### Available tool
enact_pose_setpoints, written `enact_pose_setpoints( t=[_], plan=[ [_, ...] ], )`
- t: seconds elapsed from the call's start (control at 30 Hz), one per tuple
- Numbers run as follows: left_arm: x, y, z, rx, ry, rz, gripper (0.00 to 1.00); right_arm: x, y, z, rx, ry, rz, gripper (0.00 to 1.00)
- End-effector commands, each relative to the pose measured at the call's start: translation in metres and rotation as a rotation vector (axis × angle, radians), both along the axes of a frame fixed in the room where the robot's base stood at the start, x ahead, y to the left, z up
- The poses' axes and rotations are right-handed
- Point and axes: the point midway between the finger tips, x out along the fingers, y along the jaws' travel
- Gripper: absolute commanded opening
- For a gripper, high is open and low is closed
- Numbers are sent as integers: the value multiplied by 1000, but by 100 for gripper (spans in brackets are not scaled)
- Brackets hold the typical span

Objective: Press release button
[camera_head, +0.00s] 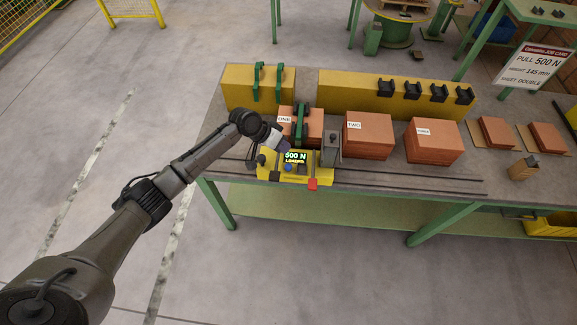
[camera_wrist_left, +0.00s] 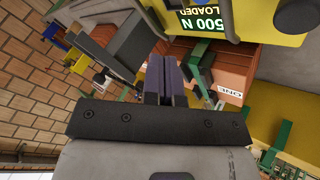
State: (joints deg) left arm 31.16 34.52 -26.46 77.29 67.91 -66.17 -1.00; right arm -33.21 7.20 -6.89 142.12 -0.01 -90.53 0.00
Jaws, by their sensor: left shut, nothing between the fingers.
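A yellow tensioner unit (camera_head: 325,172) stands at the front of the bench with a lit display (camera_head: 295,158) reading 500 N LOADED. A blue button (camera_head: 288,168) shows below the display, and a red block (camera_head: 313,184) sits at the front right corner. No release label is readable. My left gripper (camera_head: 284,146) is shut and empty, just behind and above the display. In the left wrist view its dark fingers (camera_wrist_left: 166,80) are together, apart from the unit's yellow face (camera_wrist_left: 258,18) and a dark round knob (camera_wrist_left: 296,14). My right gripper is not in view.
Brick stacks labelled ONE (camera_head: 312,119), TWO (camera_head: 368,136) and a third (camera_head: 431,141) stand along the bench (camera_head: 390,184). A grey upright block (camera_head: 331,150) is right of the display. Yellow racks (camera_head: 340,90) line the back. The bench front has free room.

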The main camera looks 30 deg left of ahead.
Motion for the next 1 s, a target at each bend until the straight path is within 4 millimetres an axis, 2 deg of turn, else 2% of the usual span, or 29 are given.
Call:
enact_pose_setpoints(
  t=[0.2,0.6,0.83,1.0],
  plan=[
    [9,-11,11,-115,-47,31,0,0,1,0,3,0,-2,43],
    [11,-10,13,-114,-67,37,0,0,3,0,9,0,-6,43],
    [11,-11,9,-113,-66,37,0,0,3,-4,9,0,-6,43],
    [11,-10,-2,-113,-66,37,0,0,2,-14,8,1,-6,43]
  ],
)
